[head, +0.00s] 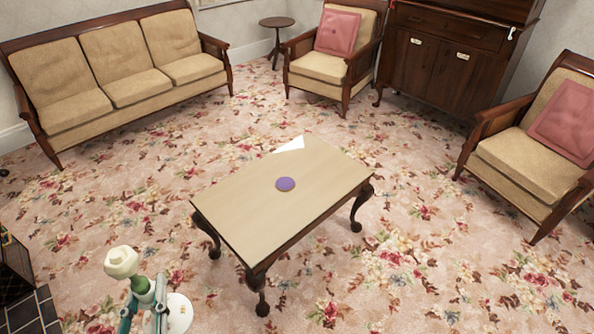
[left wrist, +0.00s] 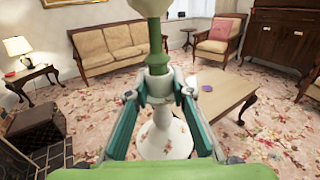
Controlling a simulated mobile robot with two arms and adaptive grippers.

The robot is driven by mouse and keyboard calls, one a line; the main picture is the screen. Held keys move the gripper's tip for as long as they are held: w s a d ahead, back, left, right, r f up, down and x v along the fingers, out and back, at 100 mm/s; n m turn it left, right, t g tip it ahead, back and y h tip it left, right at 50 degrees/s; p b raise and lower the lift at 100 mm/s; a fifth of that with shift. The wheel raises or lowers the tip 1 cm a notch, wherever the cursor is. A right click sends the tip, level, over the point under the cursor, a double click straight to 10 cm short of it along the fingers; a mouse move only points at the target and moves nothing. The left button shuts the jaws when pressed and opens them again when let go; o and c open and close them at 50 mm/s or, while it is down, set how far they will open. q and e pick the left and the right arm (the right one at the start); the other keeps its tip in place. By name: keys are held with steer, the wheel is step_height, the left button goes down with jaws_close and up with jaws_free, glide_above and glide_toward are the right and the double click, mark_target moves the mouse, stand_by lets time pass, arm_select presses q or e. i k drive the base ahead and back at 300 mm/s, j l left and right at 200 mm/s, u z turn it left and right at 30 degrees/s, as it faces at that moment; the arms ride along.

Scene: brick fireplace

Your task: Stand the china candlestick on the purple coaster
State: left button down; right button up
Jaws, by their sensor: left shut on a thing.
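The china candlestick has a cream cup (head: 121,262), a green stem and a white base with a floral print; in the left wrist view its base (left wrist: 165,138) shows below the fingers. My left gripper (head: 150,298) is shut on its stem, and the fingers (left wrist: 159,92) close around it in the left wrist view. It is held in the air, away from the table. The purple coaster (head: 286,184) lies flat and bare near the middle of the low table (head: 250,215); it also shows small in the left wrist view (left wrist: 207,88). My right gripper is out of view.
The carpet between my left gripper and the table is clear. A sofa (head: 120,62), armchairs (head: 322,66) and a dark cabinet (head: 440,62) stand along the far side. A dark hearth (head: 30,315) is at the lower left.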

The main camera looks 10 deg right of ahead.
mark_target(285, 183)
steer(key=i+j+z, duration=0.25)
steer(key=z, duration=0.15)
steer(key=i+j+z, duration=0.2)
steer(key=z, duration=0.15)
steer(key=i+j+z, duration=0.15)
steer(key=j+z, duration=0.25)
steer(key=i+j+z, duration=0.1)
steer(key=j+z, duration=0.8)
steer(key=j, duration=0.55)
